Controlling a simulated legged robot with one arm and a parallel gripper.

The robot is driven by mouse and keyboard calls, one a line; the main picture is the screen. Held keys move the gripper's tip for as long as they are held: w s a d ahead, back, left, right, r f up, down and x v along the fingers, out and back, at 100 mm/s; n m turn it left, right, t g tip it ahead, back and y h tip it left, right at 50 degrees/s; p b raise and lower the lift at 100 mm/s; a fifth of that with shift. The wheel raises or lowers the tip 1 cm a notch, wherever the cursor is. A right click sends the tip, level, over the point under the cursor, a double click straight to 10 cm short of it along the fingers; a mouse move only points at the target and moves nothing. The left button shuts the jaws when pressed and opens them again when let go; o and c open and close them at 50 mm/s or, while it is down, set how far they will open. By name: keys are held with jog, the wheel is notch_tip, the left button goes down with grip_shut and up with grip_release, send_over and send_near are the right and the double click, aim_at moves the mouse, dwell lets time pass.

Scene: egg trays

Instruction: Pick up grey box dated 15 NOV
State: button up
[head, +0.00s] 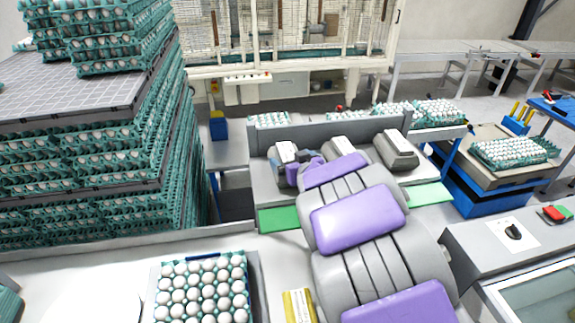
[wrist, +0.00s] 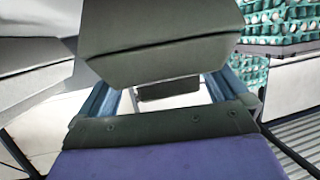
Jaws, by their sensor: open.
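Three grey boxes with white labels stand on the grey work surface in the head view: a left one (head: 286,152), a middle one (head: 341,147) and a right one (head: 396,150). The label dates are too small to read, so I cannot tell which is 15 NOV. My gripper (head: 292,172) is at the left box, partly covering its front. In the wrist view, my open gripper (wrist: 164,88) has a finger on each side, with a dark grey box (wrist: 165,35) large ahead of and above the palm. Its label does not show. Contact is unclear.
Another grey box (wrist: 35,68) is close on the left in the wrist view. A grey wall (head: 345,128) runs behind the boxes. Green pads (head: 279,220) lie on the surface. Tall egg-tray stacks (head: 100,185) stand left; an egg tray (head: 203,288) is in front.

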jog(key=shift+x, duration=0.9)
jog(key=shift+r, duration=0.1)
jog(key=shift+c, duration=0.3)
jog(key=c, duration=1)
